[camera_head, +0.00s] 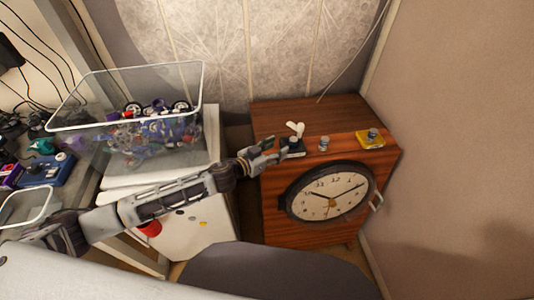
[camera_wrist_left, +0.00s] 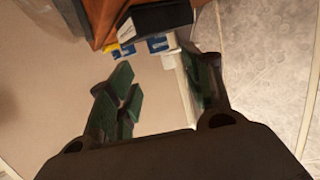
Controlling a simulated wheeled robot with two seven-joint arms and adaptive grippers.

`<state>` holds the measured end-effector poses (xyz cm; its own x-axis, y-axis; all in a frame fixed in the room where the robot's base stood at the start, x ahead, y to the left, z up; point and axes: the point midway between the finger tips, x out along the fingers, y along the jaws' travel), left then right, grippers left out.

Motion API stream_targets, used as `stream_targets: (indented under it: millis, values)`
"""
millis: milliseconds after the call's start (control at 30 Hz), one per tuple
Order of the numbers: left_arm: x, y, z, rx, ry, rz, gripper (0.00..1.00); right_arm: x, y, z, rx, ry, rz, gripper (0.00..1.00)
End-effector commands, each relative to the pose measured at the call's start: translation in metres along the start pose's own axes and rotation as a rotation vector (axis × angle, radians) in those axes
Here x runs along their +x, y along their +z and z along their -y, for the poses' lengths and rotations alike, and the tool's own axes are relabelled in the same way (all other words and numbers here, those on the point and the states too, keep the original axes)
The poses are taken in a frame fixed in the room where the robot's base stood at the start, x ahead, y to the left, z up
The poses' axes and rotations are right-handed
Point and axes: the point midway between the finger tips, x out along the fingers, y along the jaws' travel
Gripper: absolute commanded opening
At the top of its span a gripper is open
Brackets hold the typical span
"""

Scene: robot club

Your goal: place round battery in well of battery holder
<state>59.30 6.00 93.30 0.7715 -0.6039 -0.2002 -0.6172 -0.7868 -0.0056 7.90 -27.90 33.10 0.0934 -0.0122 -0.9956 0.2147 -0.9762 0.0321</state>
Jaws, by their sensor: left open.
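My left gripper (camera_head: 262,153) is open at the near left of the wooden cabinet's top, beside a small dark block (camera_head: 292,152) with a white upright piece (camera_head: 296,129). A small round grey-blue battery-like piece (camera_head: 323,144) stands to the right of it. Farther right, a yellow holder-like block (camera_head: 366,143) carries another small round piece (camera_head: 373,133). In the left wrist view my open fingers (camera_wrist_left: 162,92) are spread, with a white strip (camera_wrist_left: 188,85) close to the right finger. Blue-and-white pieces (camera_wrist_left: 157,44) and a yellow bit (camera_wrist_left: 111,47) show beyond. I cannot tell whether the gripper touches anything.
The cabinet (camera_head: 277,115) has a large round clock (camera_head: 329,195) on its front and a wall to its right. A clear bin (camera_head: 75,125) of coloured parts stands on a white unit at the left. The back of the cabinet top is clear.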

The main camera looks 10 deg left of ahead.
Motion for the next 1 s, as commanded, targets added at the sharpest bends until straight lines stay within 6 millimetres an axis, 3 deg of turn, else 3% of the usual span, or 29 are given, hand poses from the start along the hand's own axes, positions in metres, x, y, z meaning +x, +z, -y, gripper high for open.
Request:
stream_targets:
  millis: [400, 1000]
  values:
    - [-0.033, 0.000, 0.000, 0.000, 0.000, 0.000, 0.50, 0.004, -0.002, 0.001, 0.002, -0.001, -0.003, 0.49]
    - [-0.039, -0.001, 0.000, 0.001, 0.000, -0.001, 0.50, 0.005, -0.004, 0.004, 0.001, -0.004, -0.006, 0.49]
